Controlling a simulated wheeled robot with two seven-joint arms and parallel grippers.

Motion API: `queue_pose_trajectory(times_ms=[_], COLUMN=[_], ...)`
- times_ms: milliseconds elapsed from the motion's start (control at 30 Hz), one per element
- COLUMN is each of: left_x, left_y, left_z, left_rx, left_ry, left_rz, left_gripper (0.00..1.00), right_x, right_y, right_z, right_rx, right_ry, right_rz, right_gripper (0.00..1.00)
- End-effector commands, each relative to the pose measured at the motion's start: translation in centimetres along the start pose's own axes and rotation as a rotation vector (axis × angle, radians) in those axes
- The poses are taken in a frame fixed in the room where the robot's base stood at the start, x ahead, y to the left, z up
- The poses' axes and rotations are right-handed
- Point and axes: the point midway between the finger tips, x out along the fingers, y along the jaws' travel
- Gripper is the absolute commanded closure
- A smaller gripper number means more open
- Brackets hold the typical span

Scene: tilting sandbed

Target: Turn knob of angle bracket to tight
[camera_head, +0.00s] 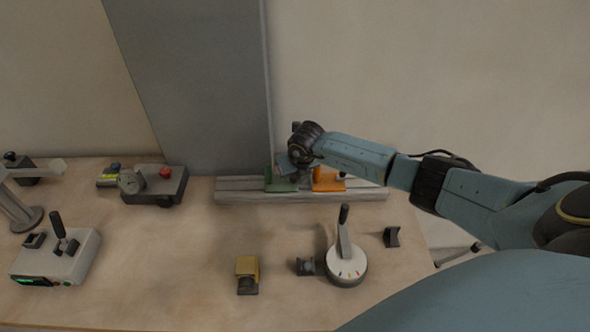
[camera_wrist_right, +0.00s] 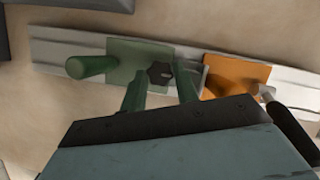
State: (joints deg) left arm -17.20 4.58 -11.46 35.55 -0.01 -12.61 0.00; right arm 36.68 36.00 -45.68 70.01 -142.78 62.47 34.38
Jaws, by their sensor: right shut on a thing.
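A green angle bracket (camera_head: 270,178) stands on a grey rail, left of an orange angle bracket (camera_head: 328,181). The wrist view shows the green bracket's plate (camera_wrist_right: 140,52) with a dark knob (camera_wrist_right: 160,73) on it, and the orange bracket (camera_wrist_right: 236,74) to the right. My right gripper (camera_wrist_right: 161,85) reaches down at the green bracket, one finger on each side of the dark knob, and is shut on it. In the head view the fingertips are largely hidden by the wrist and the bracket. My left gripper is not in view.
The rail (camera_head: 235,195) lies along the table's back edge before a grey upright panel (camera_head: 205,80). A dial with a lever (camera_head: 346,266), a yellow block (camera_head: 247,268), a lever box (camera_head: 57,258) and a red-button device (camera_head: 165,175) stand around. The table's middle is clear.

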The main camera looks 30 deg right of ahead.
Motion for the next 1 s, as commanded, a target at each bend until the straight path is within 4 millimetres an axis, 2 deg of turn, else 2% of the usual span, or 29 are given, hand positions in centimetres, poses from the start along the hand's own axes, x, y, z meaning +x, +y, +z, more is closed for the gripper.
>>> queue_pose_trajectory(times_ms=[333,867,900,1000], left_x=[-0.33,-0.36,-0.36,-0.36], left_y=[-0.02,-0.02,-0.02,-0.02], left_z=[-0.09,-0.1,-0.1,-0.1], left_rx=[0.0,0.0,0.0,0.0], left_ry=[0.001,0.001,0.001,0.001], left_rz=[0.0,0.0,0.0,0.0], left_gripper=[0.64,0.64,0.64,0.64], right_x=[0.0,0.03,0.03,0.03], right_y=[0.13,0.11,0.11,0.11], right_z=[0.02,0.0,-0.01,-0.01], right_rx=[0.135,0.16,0.16,0.159], right_ry=[0.001,0.001,0.001,0.001], right_rz=[-0.055,-0.066,-0.066,-0.066], right_gripper=[0.92,0.92,0.68,0.55])
